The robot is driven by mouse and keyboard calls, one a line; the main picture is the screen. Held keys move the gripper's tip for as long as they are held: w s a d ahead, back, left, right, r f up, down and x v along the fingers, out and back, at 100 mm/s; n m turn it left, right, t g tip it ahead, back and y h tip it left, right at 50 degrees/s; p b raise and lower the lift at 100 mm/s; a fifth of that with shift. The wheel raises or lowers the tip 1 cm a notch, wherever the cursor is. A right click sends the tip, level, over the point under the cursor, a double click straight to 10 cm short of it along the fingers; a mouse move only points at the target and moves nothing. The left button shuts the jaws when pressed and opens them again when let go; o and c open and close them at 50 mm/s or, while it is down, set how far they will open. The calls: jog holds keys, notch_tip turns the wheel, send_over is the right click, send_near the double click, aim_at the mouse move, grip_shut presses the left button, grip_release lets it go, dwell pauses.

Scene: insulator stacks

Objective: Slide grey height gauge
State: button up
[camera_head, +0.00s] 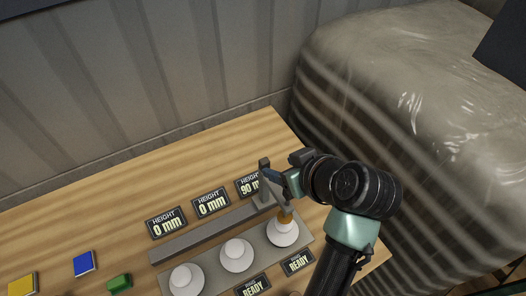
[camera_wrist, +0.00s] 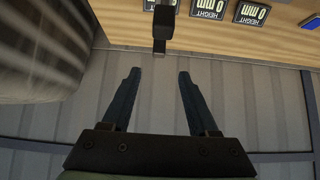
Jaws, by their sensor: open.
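The grey height gauge (camera_head: 264,184) stands upright at the right end of a long grey rail (camera_head: 205,236), behind the rightmost white insulator stack (camera_head: 283,235). An orange-brown piece shows on top of that stack. In the wrist view the gauge's dark end (camera_wrist: 160,30) lies just beyond my fingertips, roughly centred between them. My gripper (camera_wrist: 157,71) is open and empty. In the head view my gripper (camera_head: 283,177) is close beside the upper part of the gauge; I cannot tell whether it touches.
Two other white stacks, middle (camera_head: 237,256) and left (camera_head: 186,281), stand on the grey plate. Displays behind the rail read 0 mm (camera_head: 166,222), 0 mm (camera_head: 211,203) and 90 mm (camera_head: 248,185). READY signs are in front. Yellow, blue and green blocks lie left. A plastic-wrapped bulk (camera_head: 400,100) stands right.

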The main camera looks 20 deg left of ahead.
aim_at(265, 161)
jog(key=p+x, duration=0.3)
jog(key=x, duration=0.8)
jog(key=shift+w+f, duration=0.1)
jog(key=shift+c, duration=0.2)
grip_shut()
dwell(0.9)
